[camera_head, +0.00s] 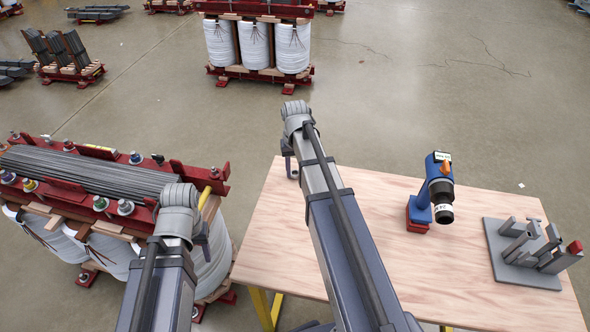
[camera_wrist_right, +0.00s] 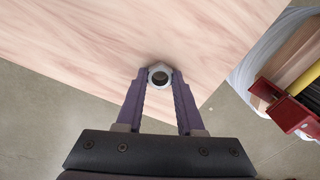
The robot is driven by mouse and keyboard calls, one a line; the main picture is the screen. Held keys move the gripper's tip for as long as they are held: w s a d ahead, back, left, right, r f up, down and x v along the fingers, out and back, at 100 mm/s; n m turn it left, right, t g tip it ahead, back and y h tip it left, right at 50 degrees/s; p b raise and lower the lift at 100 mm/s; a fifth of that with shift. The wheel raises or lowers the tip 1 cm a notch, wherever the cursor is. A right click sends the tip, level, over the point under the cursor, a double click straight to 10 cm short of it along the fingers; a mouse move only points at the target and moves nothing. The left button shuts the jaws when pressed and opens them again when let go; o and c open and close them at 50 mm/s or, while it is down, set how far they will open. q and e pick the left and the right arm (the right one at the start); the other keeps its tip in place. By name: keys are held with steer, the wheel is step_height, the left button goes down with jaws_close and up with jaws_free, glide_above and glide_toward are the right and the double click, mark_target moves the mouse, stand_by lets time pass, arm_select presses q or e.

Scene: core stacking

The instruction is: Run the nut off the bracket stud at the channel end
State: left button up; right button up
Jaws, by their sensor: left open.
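My right gripper (camera_head: 290,168) is over the far left corner of the table. In the right wrist view its purple fingers (camera_wrist_right: 160,84) are closed on the sides of a pale ring-shaped nut (camera_wrist_right: 160,69), with its hole facing the camera. My left gripper (camera_head: 202,238) is open beside the near right end of the core stack, partly hidden by its own wrist. The red channel (camera_head: 62,197) runs along the stack's top, with several studs and nuts on it. A bracket (camera_head: 219,173) stands at its right end; I cannot make out which stud is the bracket stud.
On the wooden table (camera_head: 460,285) stand a blue power tool (camera_head: 432,190) and a grey fixture plate (camera_head: 500,262) with upright blocks. White coils (camera_head: 105,252) sit below the channel. Another coil assembly (camera_head: 255,45) stands behind. The table's middle is clear.

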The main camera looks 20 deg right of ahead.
steer(key=o, duration=0.5)
steer(key=shift+r, duration=0.15)
step_height(320, 180, up, 8)
steer(key=p, duration=0.7)
steer(key=shift+f+p, duration=0.25)
steer(key=shift+p, duration=0.15)
steer(key=s+a+r+n+p, duration=0.1)
steer(key=s+a+n, duration=0.1)
steer(key=s+a, duration=0.3)
steer(key=s+a+r+n, duration=0.1)
steer(key=s+a+n, duration=0.1)
steer(key=s+a, duration=0.4)
steer(key=s+a+n+h+p, duration=0.1)
steer(key=s+a, duration=0.4)
steer(key=a, duration=0.6)
steer(key=shift+s+a+r+n+p, duration=0.25)
steer(key=shift+r+n+p, duration=0.15)
steer(key=shift+n, duration=0.4)
